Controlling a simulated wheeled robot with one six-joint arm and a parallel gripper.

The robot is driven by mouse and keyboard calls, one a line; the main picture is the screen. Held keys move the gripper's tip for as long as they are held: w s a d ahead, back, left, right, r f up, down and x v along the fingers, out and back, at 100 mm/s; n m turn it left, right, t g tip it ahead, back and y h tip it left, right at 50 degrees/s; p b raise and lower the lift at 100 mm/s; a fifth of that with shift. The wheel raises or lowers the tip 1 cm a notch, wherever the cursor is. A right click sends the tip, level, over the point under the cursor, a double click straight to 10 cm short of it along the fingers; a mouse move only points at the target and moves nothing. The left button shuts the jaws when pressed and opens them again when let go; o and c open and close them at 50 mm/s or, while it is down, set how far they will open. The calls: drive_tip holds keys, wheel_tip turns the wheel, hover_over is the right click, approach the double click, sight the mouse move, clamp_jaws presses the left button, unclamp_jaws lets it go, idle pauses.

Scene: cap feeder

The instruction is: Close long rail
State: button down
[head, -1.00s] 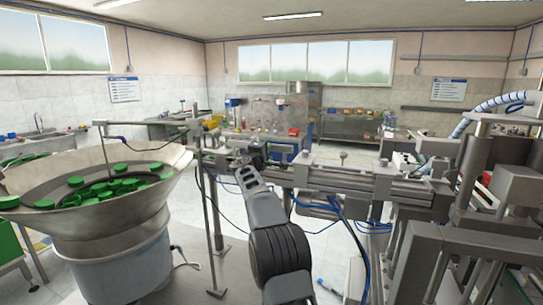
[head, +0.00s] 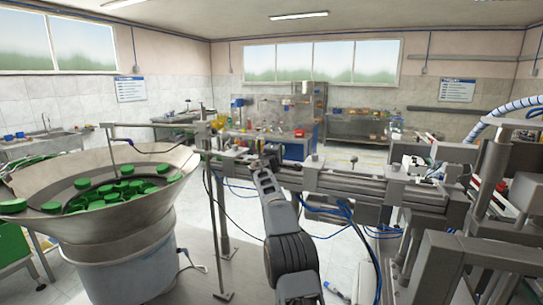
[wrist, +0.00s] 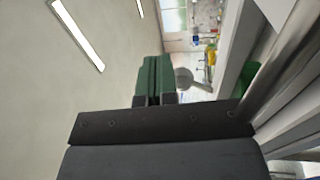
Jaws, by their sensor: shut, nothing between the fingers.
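The long rail (head: 335,180) is a grey metal channel running across the head view, from beside the cap bowl to the machine at right. My gripper (head: 262,163) is at its left part, small and partly hidden by my own arm, so contact cannot be told. In the wrist view my gripper's green fingers (wrist: 154,78) are together, with nothing visible between them. A grey metal rail edge runs along the right of that view, beside the fingers. A green cap (wrist: 245,78) shows next to it. Whether the rail is open or closed is not clear.
A large metal bowl (head: 155,222) with several green caps (head: 125,187) stands at left. Metal machinery (head: 450,265) with a white-blue hose fills the right. Blue cables hang below the rail. Workbenches stand at the back, with open floor before them.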

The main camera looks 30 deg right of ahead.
drive_tip(key=y+p, duration=0.1)
drive_tip(key=g+p, duration=0.1)
drive_tip(key=p, duration=0.1)
drive_tip(key=shift+w+d+f+g+y, duration=0.1)
drive_tip(key=shift+w+d+g+y, duration=0.2)
drive_tip(key=shift+d+y, duration=0.1)
drive_tip(key=shift+w+d+f+g+y+p, duration=0.15)
drive_tip(key=shift+f+g+y+p, duration=0.25)
drive_tip(key=shift+p, duration=0.25)
drive_tip(key=shift+w+d+f+g+y+p, duration=0.1)
drive_tip(key=shift+f+g+y+p, duration=0.2)
drive_tip(key=shift+f+y+p, duration=0.25)
drive_tip(key=shift+a, duration=0.1)
